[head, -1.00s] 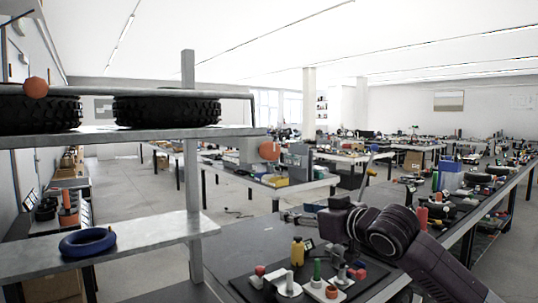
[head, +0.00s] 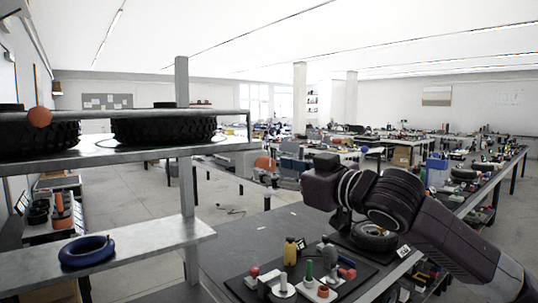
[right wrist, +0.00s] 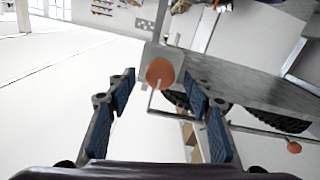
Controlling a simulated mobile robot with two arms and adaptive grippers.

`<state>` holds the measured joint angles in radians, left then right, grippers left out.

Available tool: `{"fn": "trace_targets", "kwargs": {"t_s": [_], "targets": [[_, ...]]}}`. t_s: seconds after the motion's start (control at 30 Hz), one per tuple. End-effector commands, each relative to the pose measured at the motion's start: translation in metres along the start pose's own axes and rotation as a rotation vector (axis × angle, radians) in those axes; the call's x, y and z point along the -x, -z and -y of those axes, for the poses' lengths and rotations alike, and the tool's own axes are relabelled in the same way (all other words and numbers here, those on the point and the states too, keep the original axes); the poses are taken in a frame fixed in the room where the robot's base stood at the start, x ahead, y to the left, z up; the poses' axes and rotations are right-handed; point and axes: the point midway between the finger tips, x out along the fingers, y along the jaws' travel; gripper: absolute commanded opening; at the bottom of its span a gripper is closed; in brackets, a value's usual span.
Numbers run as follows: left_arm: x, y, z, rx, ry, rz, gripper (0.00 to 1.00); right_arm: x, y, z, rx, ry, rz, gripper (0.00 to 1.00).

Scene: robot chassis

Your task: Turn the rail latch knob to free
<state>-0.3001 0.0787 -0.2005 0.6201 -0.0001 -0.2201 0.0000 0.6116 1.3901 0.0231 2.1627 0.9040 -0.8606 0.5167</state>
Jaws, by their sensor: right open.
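An orange round knob (head: 264,162) shows beyond the right end of the shelf rail in the head view, in front of a grey box-like part. In the right wrist view the orange knob (right wrist: 160,72) sits against a grey plate, with a thin bent rod beside it. My right gripper (head: 289,167) points left toward the knob. In the wrist view the fingers of my right gripper (right wrist: 160,84) are open, one on each side of the knob in the picture. No contact is visible, and the knob's turn position cannot be told. My left gripper is not in view.
A metal rail (head: 120,115) with an orange ball (head: 39,117) runs along tyres (head: 163,130) on the upper shelf. A blue ring (head: 87,251) lies on the lower shelf. A dark table below holds small parts, a yellow bottle (head: 290,252) and a tyre (head: 374,237).

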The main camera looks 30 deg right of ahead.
Motion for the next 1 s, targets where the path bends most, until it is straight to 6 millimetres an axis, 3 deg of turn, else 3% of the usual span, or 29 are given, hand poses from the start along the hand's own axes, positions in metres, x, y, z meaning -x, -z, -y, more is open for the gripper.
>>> {"fn": "trace_targets", "kwargs": {"t_s": [0.03, 0.2, 0.67, 1.0], "targets": [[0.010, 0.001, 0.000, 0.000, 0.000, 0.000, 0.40, -0.005, 0.005, 0.001, -0.002, 0.003, 0.001, 0.47], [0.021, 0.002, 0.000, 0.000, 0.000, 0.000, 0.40, -0.021, 0.003, -0.001, -0.003, 0.001, -0.001, 0.47], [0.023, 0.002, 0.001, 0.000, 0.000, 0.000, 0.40, -0.029, -0.001, 0.000, 0.001, 0.000, 0.000, 0.46], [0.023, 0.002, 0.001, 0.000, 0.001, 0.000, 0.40, -0.029, -0.001, 0.000, 0.001, 0.000, 0.000, 0.09]]}}
